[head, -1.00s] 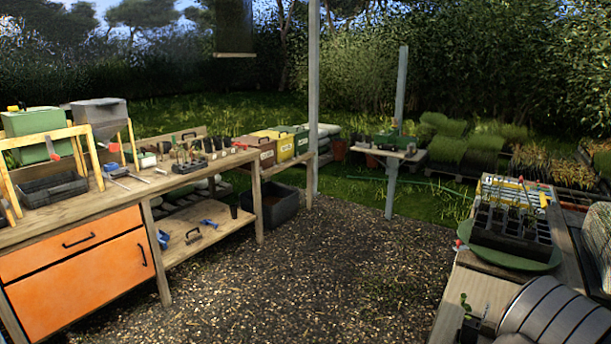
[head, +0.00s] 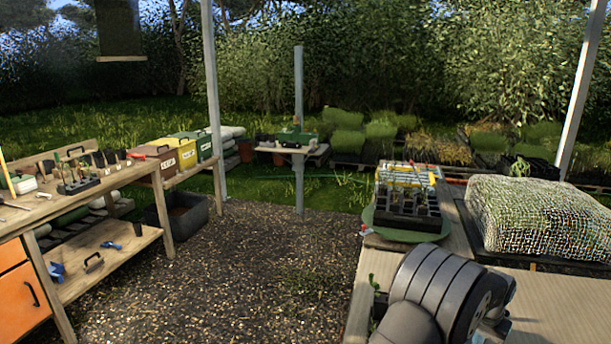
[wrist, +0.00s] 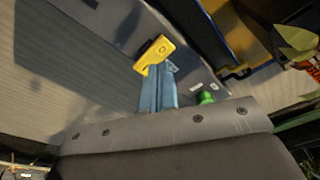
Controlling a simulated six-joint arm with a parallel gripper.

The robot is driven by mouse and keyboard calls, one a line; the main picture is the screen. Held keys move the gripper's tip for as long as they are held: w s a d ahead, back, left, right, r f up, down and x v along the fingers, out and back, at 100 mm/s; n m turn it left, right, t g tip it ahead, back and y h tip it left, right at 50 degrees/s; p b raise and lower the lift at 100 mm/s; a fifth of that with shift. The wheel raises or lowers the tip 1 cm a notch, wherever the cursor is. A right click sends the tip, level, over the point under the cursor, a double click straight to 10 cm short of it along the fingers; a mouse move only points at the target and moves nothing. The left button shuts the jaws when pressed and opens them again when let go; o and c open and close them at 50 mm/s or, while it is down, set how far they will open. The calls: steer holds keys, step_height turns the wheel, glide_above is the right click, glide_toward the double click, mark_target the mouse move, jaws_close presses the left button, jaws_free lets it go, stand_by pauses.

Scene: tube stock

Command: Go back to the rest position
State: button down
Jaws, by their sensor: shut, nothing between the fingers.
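My gripper (wrist: 157,82) shows in the wrist view as narrow blue fingers pressed together, shut and empty. A yellow piece (wrist: 161,54) shows at their tips; I cannot tell whether it is part of the fingers. In the head view my grey banded arm (head: 440,285) is at the lower right, over the wooden bench. My fingers cannot be made out in the head view.
A black cell tray (head: 407,215) on a green disc and a netted mound (head: 535,220) sit on the right bench (head: 560,290). The left workbench (head: 120,180) holds small pots and boxes. A small post table (head: 290,151) stands beyond.

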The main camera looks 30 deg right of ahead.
step_height(320, 180, up, 8)
steer(key=shift+s+a+r, duration=0.15)
steer(key=shift+s+a, duration=0.05)
steer(key=shift+s, duration=0.15)
steer(key=f, duration=1.1)
steer(key=shift+w+d, duration=0.1)
steer(key=shift+w, duration=0.25)
step_height(320, 180, up, 6)
steer(key=shift+d+f, duration=0.1)
steer(key=shift+r, duration=0.3)
steer(key=shift+f, duration=0.95)
steer(key=shift+r, duration=0.1)
